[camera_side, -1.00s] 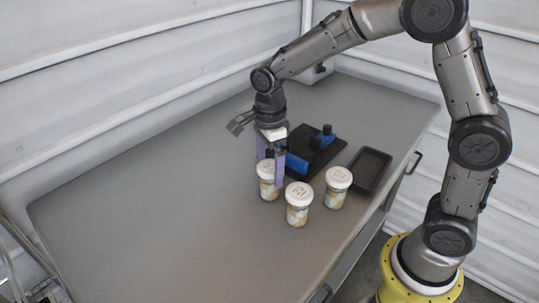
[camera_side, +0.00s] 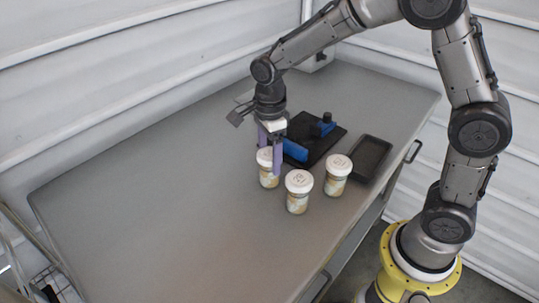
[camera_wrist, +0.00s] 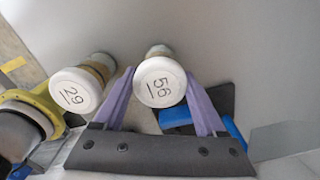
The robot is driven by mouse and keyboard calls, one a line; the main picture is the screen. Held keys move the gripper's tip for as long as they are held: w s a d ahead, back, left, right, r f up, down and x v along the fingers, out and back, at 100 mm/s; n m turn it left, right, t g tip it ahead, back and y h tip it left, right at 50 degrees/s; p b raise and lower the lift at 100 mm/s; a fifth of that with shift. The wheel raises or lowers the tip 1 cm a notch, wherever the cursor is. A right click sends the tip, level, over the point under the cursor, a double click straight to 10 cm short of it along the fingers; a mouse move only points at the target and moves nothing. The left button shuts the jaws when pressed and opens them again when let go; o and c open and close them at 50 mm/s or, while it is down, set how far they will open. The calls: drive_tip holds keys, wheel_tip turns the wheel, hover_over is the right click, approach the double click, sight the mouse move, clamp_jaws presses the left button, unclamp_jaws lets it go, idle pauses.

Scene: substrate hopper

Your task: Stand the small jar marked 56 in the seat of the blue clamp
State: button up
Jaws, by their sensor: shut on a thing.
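The small jar marked 56 (camera_wrist: 160,82) has a white lid and stands between the two purple fingers of my gripper (camera_wrist: 160,95), which is shut on it. In the side view the same jar (camera_side: 268,177) is upright at the left of the group of jars, apparently still at table level, with my gripper (camera_side: 271,158) coming down over it. The blue clamp (camera_side: 295,151) sits on a black base plate just behind and right of the jar. In the wrist view, parts of the clamp (camera_wrist: 176,117) show behind the right finger. Its seat is not clearly visible.
The jar marked 29 (camera_wrist: 76,90) stands close by, in front in the side view (camera_side: 298,192). A third white-lidded jar (camera_side: 337,177) stands to its right, its number not readable. A dark empty tray (camera_side: 386,147) lies at the right. The table's left side is clear.

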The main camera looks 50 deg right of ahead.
drive_tip(key=shift+r, duration=0.1)
drive_tip(key=shift+r, duration=2.45)
drive_tip(key=shift+r, duration=0.4)
wheel_tip(320, 180, up, 15)
drive_tip(key=w+d, duration=0.1)
drive_tip(key=d, duration=1.6)
drive_tip(key=shift+f, duration=9.5)
drive_tip(key=shift+f, duration=0.35)
